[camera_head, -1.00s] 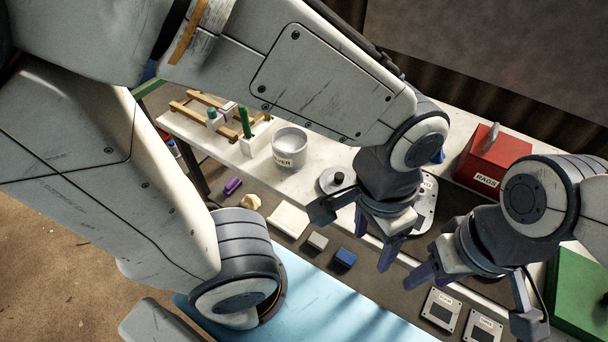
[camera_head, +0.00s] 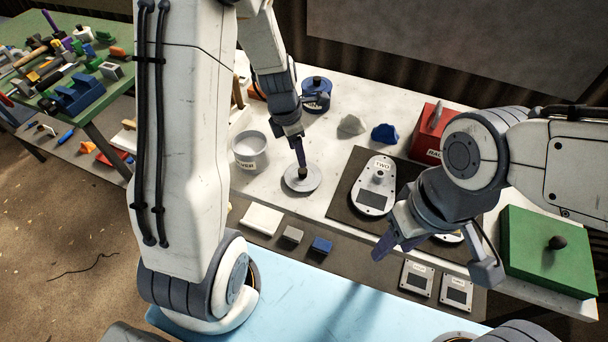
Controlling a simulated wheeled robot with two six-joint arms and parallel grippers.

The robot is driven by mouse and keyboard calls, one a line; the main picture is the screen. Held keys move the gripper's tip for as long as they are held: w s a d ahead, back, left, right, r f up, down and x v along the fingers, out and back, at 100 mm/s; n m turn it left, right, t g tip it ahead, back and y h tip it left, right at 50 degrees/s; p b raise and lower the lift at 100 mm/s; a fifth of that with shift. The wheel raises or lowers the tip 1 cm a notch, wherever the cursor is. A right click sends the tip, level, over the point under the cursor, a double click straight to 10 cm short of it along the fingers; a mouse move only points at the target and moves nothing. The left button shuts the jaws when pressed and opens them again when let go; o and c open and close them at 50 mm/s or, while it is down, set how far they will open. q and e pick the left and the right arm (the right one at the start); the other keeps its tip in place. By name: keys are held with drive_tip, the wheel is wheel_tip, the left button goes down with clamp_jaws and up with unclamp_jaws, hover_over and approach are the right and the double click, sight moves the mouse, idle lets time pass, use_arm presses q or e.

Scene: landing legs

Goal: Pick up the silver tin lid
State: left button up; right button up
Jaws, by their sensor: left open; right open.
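The silver tin lid (camera_head: 302,179) is a round grey disc with a dark knob, lying flat on the white bench to the right of the open silver tin (camera_head: 250,150). My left gripper (camera_head: 301,160) is over the lid, its fingers pointing down at the knob. It is open; the fingers overlap the knob in this view, and I cannot tell whether they touch it. My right gripper (camera_head: 388,245) is open and empty, over the front of the dark mat, right of the lid.
A pad marked TWO (camera_head: 375,185) lies on the dark mat (camera_head: 340,208). A red rags box (camera_head: 428,135) and a green box (camera_head: 545,250) stand to the right. A blue tin (camera_head: 316,95) stands behind the lid. A white block (camera_head: 262,219) and a blue block (camera_head: 321,245) lie in front.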

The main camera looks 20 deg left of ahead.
sight(302, 170)
use_arm(q)
drive_tip(key=f, duration=0.3)
drive_tip(key=f+b, duration=0.1)
drive_tip(key=f, duration=0.1)
drive_tip(key=w+d+f, duration=0.1)
drive_tip(key=f, duration=0.2)
drive_tip(key=shift+f, duration=0.3)
clamp_jaws()
